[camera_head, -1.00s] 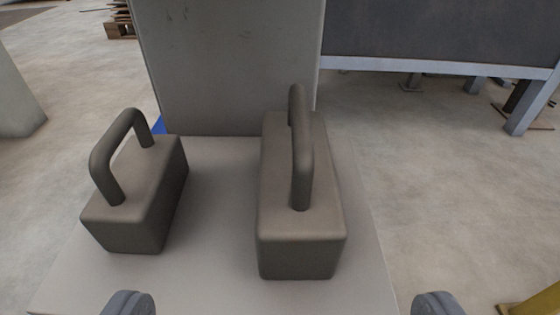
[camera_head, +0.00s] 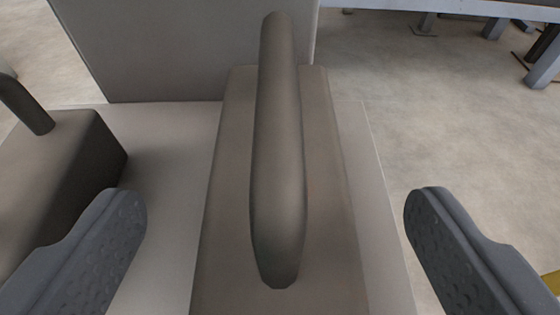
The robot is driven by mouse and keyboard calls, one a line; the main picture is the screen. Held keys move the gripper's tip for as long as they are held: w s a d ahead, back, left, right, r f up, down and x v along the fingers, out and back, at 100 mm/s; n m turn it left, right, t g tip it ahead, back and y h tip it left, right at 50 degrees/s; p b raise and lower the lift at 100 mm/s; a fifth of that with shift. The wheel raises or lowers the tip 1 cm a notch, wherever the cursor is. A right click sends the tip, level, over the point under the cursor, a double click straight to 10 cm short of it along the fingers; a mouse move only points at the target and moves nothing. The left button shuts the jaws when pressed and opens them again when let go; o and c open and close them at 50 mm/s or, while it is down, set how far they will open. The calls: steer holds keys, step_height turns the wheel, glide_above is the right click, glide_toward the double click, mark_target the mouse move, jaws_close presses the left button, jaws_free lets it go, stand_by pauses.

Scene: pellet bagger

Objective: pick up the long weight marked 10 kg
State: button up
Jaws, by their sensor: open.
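A long grey-brown block weight (camera_head: 224,190) with a raised bar handle (camera_head: 277,165) stands on a pale platform, in the middle of the view. No marking can be read on the faces that show. My gripper (camera_head: 275,205) is open, with one finger on each side of the handle and clear gaps to both. The fingers do not touch the weight. The weight's front end is cut off by the lower picture edge.
A second, similar weight (camera_head: 60,165) with a handle stands at the left, close to my left finger. A grey upright panel (camera_head: 180,50) rises behind the platform (camera_head: 165,200). Concrete floor (camera_head: 420,110) lies open at the right.

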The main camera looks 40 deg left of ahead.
steer(key=b+x, duration=0.1)
steer(key=x, duration=0.3)
steer(key=shift+w+a+f+b, duration=0.1)
steer(key=shift+w+f+b, duration=0.2)
jaws_close()
